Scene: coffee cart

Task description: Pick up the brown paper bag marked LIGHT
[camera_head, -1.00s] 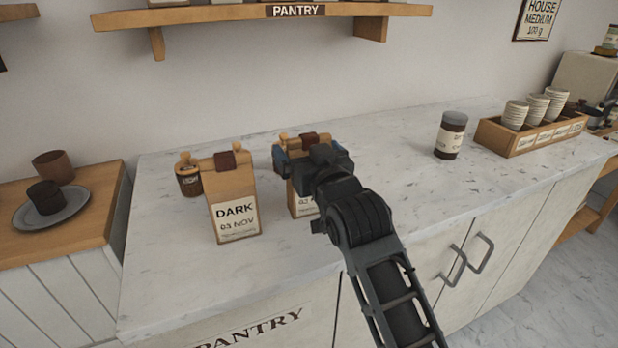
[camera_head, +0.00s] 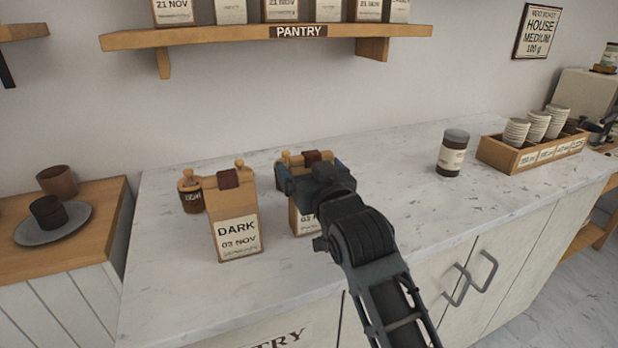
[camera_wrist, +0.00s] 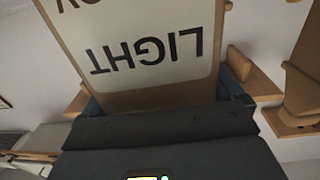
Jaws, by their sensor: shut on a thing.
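The brown paper bag marked LIGHT (camera_wrist: 150,45) fills the upper middle of the wrist view, its lettering upside down there. In the head view the same bag (camera_head: 303,222) stands on the marble counter, mostly hidden behind my arm, with a date partly showing on its label. My gripper (camera_head: 308,176) is shut on this bag near its top. In the wrist view its dark fingers lie on either side of the bag. From these views I cannot tell whether the bag's base touches the counter.
A bag marked DARK (camera_head: 236,215) stands close to the left, with a small jar (camera_head: 190,194) behind it. Another jar (camera_head: 453,153) and a wooden cup box (camera_head: 530,150) are to the right. The pantry shelf (camera_head: 215,38) is above. The counter's right front is clear.

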